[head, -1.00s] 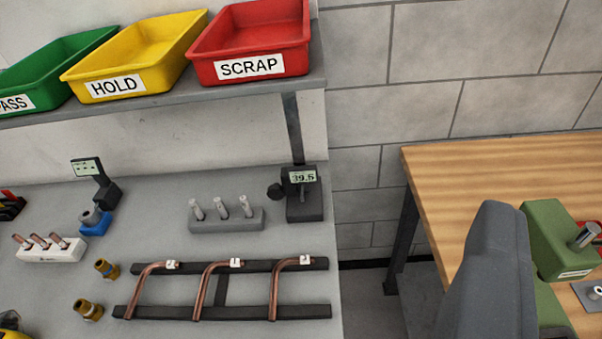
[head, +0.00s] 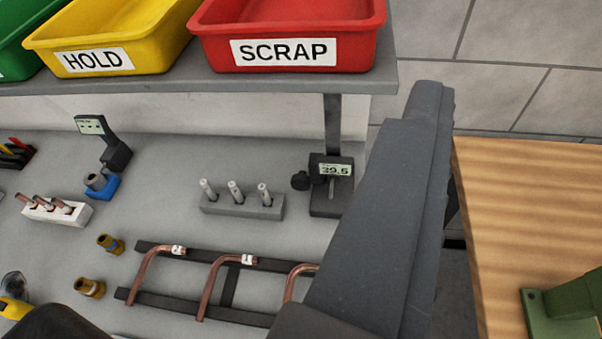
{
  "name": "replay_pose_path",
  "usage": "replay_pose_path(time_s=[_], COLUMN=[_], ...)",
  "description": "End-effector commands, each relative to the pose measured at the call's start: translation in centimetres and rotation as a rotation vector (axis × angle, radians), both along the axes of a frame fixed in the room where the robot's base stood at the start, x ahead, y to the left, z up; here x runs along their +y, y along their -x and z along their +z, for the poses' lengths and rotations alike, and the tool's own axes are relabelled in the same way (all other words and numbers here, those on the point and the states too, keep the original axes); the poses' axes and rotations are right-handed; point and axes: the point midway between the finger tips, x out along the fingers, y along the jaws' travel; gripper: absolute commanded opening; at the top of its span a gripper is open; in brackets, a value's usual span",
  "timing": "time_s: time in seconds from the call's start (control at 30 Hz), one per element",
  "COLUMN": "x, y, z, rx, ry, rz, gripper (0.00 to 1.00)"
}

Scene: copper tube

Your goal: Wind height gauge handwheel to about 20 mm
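The height gauge (head: 331,190) is a small dark block at the back right of the grey bench, below the shelf. Its pale display reads 39.5. A dark round handwheel (head: 300,181) sticks out from its left side. A large dark grey part of my arm rises in front, just right of the gauge, and nothing touches the handwheel. A dark rounded shape, probably also mine, shows at the bottom left. My gripper's fingertips cannot be made out.
A shelf (head: 240,84) with green, yellow and red (head: 290,25) bins overhangs the bench. A grey block (head: 243,204) with several pins stands left of the gauge. Bent copper tubes (head: 212,285) lie on a dark rack in front. A wooden table (head: 520,220) stands right.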

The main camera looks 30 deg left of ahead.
Motion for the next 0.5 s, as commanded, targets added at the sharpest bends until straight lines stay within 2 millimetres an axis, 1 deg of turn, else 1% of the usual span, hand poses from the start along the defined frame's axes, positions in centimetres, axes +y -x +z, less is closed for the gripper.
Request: replay_pose_path(time_s=[0.07, 0.13, 0.17, 0.2, 0.27, 0.3, 0.37, 0.4, 0.47, 0.5], x=[0.0, 0.0, 0.3, 0.6, 1.0, 1.4, 2.3, 3.0, 4.3, 5.3], y=[-0.9, -2.5, -3.3, -4.7, -6.9, -8.3, -10.3, -11.4, -12.6, -13.3], z=[-1.0, -2.7, -3.8, -5.4, -8.7, -10.9, -14.8, -17.3, -21.0, -23.5], rx=[0.006, 0.014, 0.02, 0.023, 0.037, 0.043, 0.058, 0.065, 0.079, 0.09], ry=[-0.016, -0.048, -0.065, -0.094, -0.148, -0.189, -0.252, -0.297, -0.366, -0.412], rz=[0.001, 0.001, -0.001, -0.001, 0.002, 0.007, 0.017, 0.026, 0.044, 0.056], gripper=[0.46, 0.46, 0.46, 0.46, 0.46, 0.46, 0.46, 0.46, 0.46, 0.46])
